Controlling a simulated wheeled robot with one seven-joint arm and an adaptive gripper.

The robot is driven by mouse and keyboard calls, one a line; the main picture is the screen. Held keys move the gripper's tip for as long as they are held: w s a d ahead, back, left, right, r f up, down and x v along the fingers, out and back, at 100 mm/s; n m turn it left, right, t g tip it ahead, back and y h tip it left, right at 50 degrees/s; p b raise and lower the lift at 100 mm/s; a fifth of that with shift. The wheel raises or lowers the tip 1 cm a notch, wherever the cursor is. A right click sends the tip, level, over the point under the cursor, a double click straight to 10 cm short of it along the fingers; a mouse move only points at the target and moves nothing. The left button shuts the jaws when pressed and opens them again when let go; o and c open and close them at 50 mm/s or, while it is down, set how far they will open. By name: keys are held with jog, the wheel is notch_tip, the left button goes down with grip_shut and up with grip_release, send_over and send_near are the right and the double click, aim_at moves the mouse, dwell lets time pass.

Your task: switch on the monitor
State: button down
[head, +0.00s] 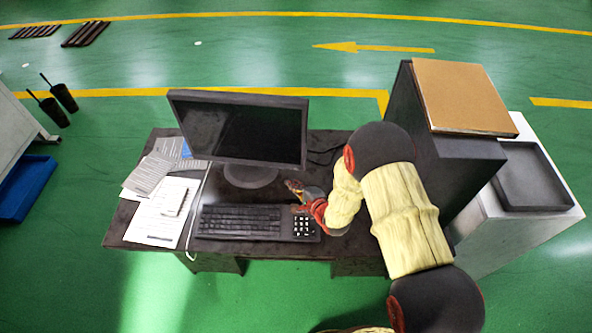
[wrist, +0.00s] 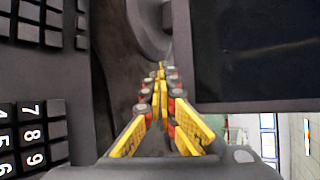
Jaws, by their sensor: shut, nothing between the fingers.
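The monitor (head: 236,128) stands on the dark desk (head: 122,222), its screen black. In the wrist view the monitor's dark screen (wrist: 262,50) and its frame fill the upper right. Its round stand foot (head: 250,176) rests behind the keyboard. My gripper (head: 291,186) is just below the monitor's lower right corner, above the desk and beyond the number pad. In the wrist view my gripper's yellow fingers (wrist: 161,70) meet at the tips, with nothing between them. The tips appear close to the monitor's lower frame; I cannot tell if they touch it. No power button is clearly visible.
The keyboard (head: 240,222) lies in front of the monitor, close under my gripper. Papers (head: 160,215) and a pen lie to the left. A dark cabinet with a brown board (head: 465,95) on top and a white stand with a grey tray (head: 540,175) are on the right.

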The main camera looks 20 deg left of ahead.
jog(key=shift+w+a+b, duration=0.2)
jog(key=shift+w+b, duration=0.15)
jog(key=shift+w, duration=1.3)
jog(key=shift+w, duration=0.1)
jog(key=shift+w, duration=0.3)
jog(key=shift+w+a, duration=0.1)
jog(key=shift+w, duration=0.3)
dwell(0.8)
jog(key=shift+s, duration=0.15)
jog(key=shift+s+r, duration=0.1)
jog(key=shift+s, duration=0.6)
jog(key=shift+s+d, duration=0.2)
jog(key=shift+s, duration=1.05)
jog(key=shift+s+d, duration=0.2)
jog(key=shift+s, duration=1)
